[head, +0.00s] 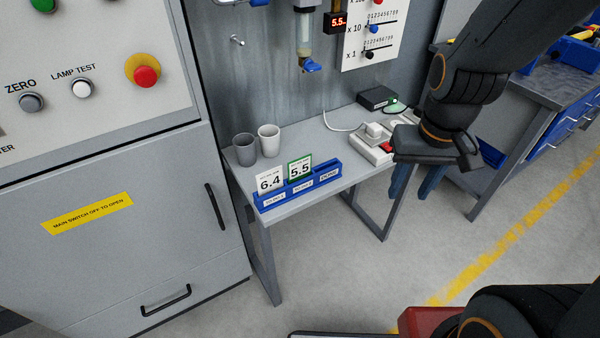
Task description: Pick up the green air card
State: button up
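The green-bordered card (300,169), which reads 5.5, stands upright in the middle part of a blue card holder (290,192) on the small grey table. A white card (270,181) reading 6.4 stands to its left in the same holder. The right part of the holder shows no card. My gripper (411,189) is to the right of the holder, beyond the table's right edge in the picture. Its two blue fingers point down and are apart, with nothing visible between them.
A dark grey cup (244,150) and a light cup (269,140) stand behind the holder. A white power strip (372,150) and a black box (377,97) lie toward the table's back right. A grey cabinet (130,230) stands close on the left. Floor is open in front.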

aim_at(299, 168)
jog(key=z, duration=0.05)
jog(key=k, duration=0.5)
jog(key=u, duration=0.85)
jog(key=i, duration=0.75)
jog(key=z, duration=0.8)
